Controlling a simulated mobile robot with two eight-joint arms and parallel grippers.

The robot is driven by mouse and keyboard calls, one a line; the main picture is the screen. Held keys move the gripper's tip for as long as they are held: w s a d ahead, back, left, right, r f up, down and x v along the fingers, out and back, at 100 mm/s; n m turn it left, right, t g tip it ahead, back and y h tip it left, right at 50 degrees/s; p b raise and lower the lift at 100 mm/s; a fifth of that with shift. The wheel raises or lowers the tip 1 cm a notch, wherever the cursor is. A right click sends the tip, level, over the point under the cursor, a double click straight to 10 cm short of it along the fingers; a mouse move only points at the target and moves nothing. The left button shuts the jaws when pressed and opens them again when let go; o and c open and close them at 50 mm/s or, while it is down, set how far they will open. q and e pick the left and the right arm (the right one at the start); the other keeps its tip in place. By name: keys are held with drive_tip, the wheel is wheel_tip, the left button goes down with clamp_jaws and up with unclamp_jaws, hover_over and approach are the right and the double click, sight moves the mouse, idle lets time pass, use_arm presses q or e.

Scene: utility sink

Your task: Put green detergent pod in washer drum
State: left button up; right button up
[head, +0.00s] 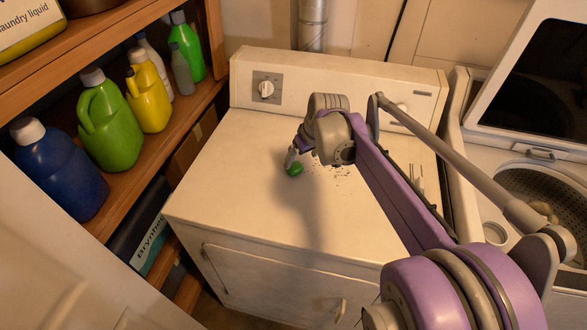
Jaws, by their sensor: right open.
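The green detergent pod (295,169) lies on the white top of the dryer (240,180), left of the middle. My right gripper (292,157) reaches over the dryer from the right and points down at the pod. It is open, and its fingertips are right at the pod; I cannot tell whether they touch it. The wrist hides part of the fingers. The washer drum (515,190) shows through the open top of the washer at the right edge, with some pale things inside. My left gripper is not in view.
A wooden shelf (150,160) at the left holds several bottles, among them a blue jug (60,170), a green jug (110,125) and a yellow bottle (148,95). The raised washer lid (545,75) stands at upper right. The dryer's left and front top is clear.

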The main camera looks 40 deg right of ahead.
sight(295, 166)
drive_tip(key=x, duration=0.5)
drive_tip(key=shift+w+a+f, duration=0.3)
drive_tip(key=shift+c, duration=0.3)
clamp_jaws()
